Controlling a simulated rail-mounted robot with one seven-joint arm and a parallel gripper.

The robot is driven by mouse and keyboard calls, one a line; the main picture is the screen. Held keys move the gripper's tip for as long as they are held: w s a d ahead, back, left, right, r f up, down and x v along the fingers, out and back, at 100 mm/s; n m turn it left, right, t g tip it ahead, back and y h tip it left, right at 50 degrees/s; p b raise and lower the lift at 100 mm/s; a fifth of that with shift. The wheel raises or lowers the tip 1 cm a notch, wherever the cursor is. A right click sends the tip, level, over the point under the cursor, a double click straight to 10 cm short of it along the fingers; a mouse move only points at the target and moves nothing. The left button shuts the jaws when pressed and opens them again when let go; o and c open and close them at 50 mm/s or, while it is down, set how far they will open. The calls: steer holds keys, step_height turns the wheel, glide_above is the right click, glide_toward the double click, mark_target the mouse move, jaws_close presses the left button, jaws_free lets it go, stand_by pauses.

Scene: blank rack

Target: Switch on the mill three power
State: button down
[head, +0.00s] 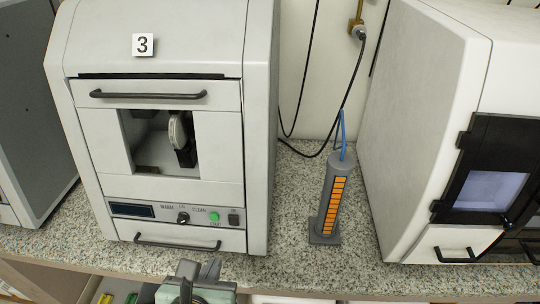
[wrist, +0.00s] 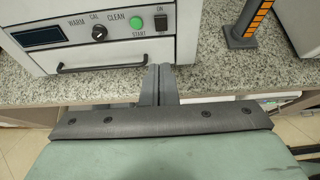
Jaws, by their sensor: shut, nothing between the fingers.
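Mill three (head: 158,120) is a white machine with a "3" label (head: 143,45) on top, standing on the counter in the head view. Its lower panel has a dark display (head: 132,210), a black knob (head: 183,218), a green START button (head: 214,217) and a dark rocker power switch (head: 234,219) at the right end. In the wrist view the switch (wrist: 161,22) is marked ON and lies straight beyond the fingertips. My gripper (head: 198,268) is shut and empty, in front of and below the panel, apart from the switch. It also shows in the wrist view (wrist: 158,72).
A grey column with orange slats (head: 333,205) stands right of the mill, with a blue tube and black cables behind. Another white machine (head: 415,120) is further right. The mill's lower handle (head: 180,243) juts out under the panel.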

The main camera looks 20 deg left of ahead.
steer(key=shift+w, duration=0.1)
glide_toward(232, 221)
step_height(232, 221, down, 3)
steer(key=w, duration=0.4)
steer(key=shift+w+a, duration=0.15)
steer(key=shift+a, duration=0.15)
steer(key=shift+w+a+f, duration=0.1)
steer(key=shift+w+a, duration=0.05)
steer(key=shift+w, duration=0.4)
